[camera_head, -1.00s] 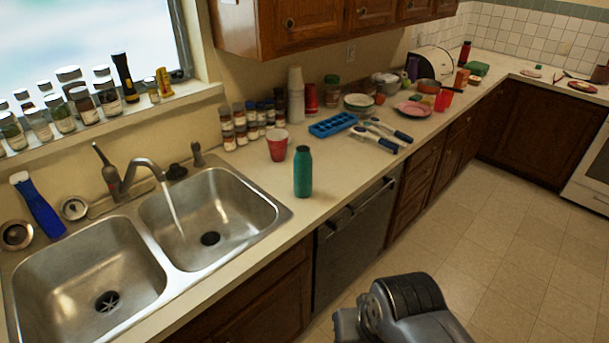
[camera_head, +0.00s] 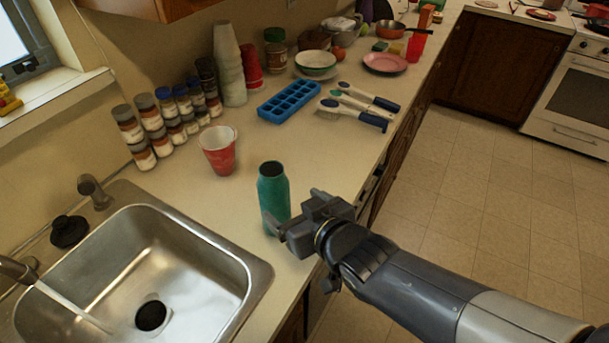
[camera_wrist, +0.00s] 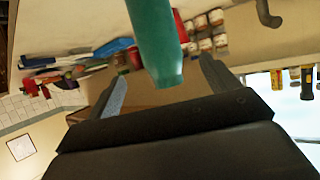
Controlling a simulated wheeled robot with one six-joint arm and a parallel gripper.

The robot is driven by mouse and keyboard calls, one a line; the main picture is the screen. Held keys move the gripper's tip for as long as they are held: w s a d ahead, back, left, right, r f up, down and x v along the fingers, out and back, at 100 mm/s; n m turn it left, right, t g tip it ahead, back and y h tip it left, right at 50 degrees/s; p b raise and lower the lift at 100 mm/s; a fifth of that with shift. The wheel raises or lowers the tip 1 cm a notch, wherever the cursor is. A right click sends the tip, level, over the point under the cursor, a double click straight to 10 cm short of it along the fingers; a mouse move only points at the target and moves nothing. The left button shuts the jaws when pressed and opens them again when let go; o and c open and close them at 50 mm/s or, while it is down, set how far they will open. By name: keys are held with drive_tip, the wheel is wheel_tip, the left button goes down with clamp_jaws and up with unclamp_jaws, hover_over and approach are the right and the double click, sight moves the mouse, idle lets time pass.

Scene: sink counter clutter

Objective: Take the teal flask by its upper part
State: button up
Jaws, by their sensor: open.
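The teal flask (camera_head: 272,195) stands upright on the counter near its front edge, right of the sink, with an open or dark top. My gripper (camera_head: 296,222) is open and empty at the flask's right side, around its middle to lower part in the head view. One jaw overlaps the flask's lower right side in that view. In the wrist view, which is upside down, the flask (camera_wrist: 155,40) hangs from the top edge, and its top end lies between the two open jaws (camera_wrist: 163,72). I cannot tell whether a jaw touches it.
A red cup (camera_head: 220,155) stands behind and left of the flask. A blue ice tray (camera_head: 289,101) and several brushes (camera_head: 355,110) lie farther back. Spice jars (camera_head: 145,135) line the wall. The sink (camera_head: 180,275), with running water, is at the left. Counter around the flask is clear.

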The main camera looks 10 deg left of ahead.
sight(280, 193)
drive_tip(key=shift+w+a, duration=0.5)
drive_tip(key=shift+a, duration=0.1)
drive_tip(key=shift+x, duration=2.5)
drive_tip(key=shift+r+p+x, duration=0.15)
drive_tip(key=shift+p+x, duration=0.2)
drive_tip(key=shift+x, duration=0.9)
drive_tip(key=shift+r+p+x, duration=0.15)
drive_tip(key=shift+p+x, duration=0.2)
drive_tip(key=shift+x, duration=0.9)
drive_tip(key=shift+w, duration=0.1)
drive_tip(key=shift+c, duration=0.2)
drive_tip(key=c, duration=1.4)
